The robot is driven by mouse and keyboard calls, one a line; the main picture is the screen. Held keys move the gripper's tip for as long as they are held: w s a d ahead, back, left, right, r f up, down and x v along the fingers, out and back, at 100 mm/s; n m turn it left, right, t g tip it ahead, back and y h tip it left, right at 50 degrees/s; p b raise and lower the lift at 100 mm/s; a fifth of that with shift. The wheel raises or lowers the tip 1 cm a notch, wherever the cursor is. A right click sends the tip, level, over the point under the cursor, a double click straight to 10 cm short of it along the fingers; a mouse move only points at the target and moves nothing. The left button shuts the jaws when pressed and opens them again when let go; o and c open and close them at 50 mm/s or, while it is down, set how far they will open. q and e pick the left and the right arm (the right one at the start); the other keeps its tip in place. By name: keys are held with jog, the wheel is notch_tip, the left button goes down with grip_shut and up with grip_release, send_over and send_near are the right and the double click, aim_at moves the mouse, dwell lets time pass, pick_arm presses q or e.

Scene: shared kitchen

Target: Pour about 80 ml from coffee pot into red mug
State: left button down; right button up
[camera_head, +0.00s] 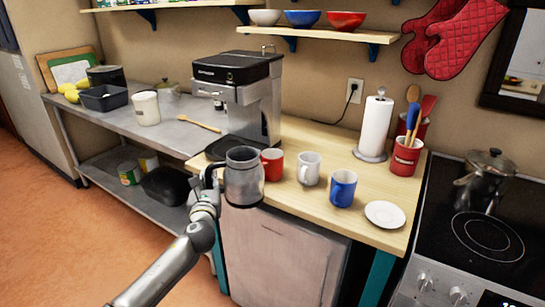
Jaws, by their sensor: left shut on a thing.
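The coffee pot (244,178) is a grey metal jug with a dark rim and a dark handle on its left. My left gripper (211,176) comes in from the lower left and is shut on the pot's handle. The pot looks upright, in front of the counter's front left edge. The red mug (272,163) stands on the wooden counter just right of the pot, its left side partly covered by the pot in this view. The mug's inside and the pot's contents cannot be made out. My right gripper is not in view.
A white mug (309,169), a blue mug (342,188) and a white saucer (385,214) stand to the right on the counter (310,215). A coffee machine (245,95) is behind the pot. A paper towel roll (375,127) and a stove (470,230) are farther right.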

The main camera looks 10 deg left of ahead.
pick_arm(q)
jog(key=shift+w+a+r+n+g+y+b, duration=0.1)
jog(key=shift+w+a+n+g+y, duration=0.25)
jog(key=shift+a+n+y, duration=0.35)
jog(key=shift+w+a+r+n+g+y+b, duration=0.1)
jog(key=shift+w+a+n+g+y, duration=0.1)
jog(key=shift+a+n+g+y, duration=0.4)
jog(key=shift+w+a+n+g+y+b, duration=0.15)
jog(key=shift+w+a+n+y, duration=0.25)
jog(key=shift+y, duration=0.5)
jog(key=shift+s+a, duration=0.1)
